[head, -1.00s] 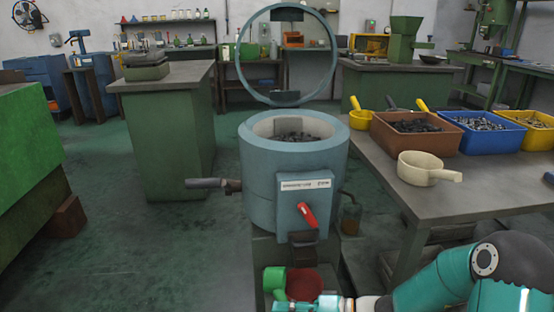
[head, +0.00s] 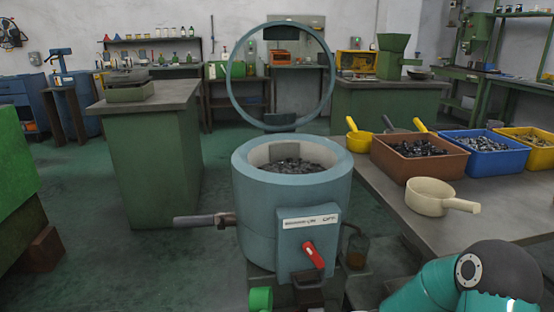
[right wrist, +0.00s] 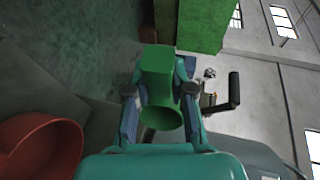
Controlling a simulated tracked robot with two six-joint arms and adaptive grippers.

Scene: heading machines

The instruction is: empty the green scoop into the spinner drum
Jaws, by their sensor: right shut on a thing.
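The spinner drum (head: 258,205) is a blue-grey tub in the middle of the head view. Its ring lid (head: 231,80) is raised behind it and its top is open. Dark small pieces (head: 296,165) lie inside. The green scoop (head: 260,298) shows only in part at the bottom edge, low in front of the drum. In the right wrist view the green scoop (right wrist: 155,72) sits between the fingers of my right gripper (right wrist: 158,100), which is shut on it. The scoop's contents cannot be made out. My left gripper is not in view.
A red bowl (right wrist: 40,145) is at the lower left of the right wrist view. A red switch lever (head: 314,255) and a side pipe (head: 200,220) stick out from the drum. The right bench holds a cream ladle (head: 430,198), brown bin (head: 405,166) and blue bin (head: 480,163).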

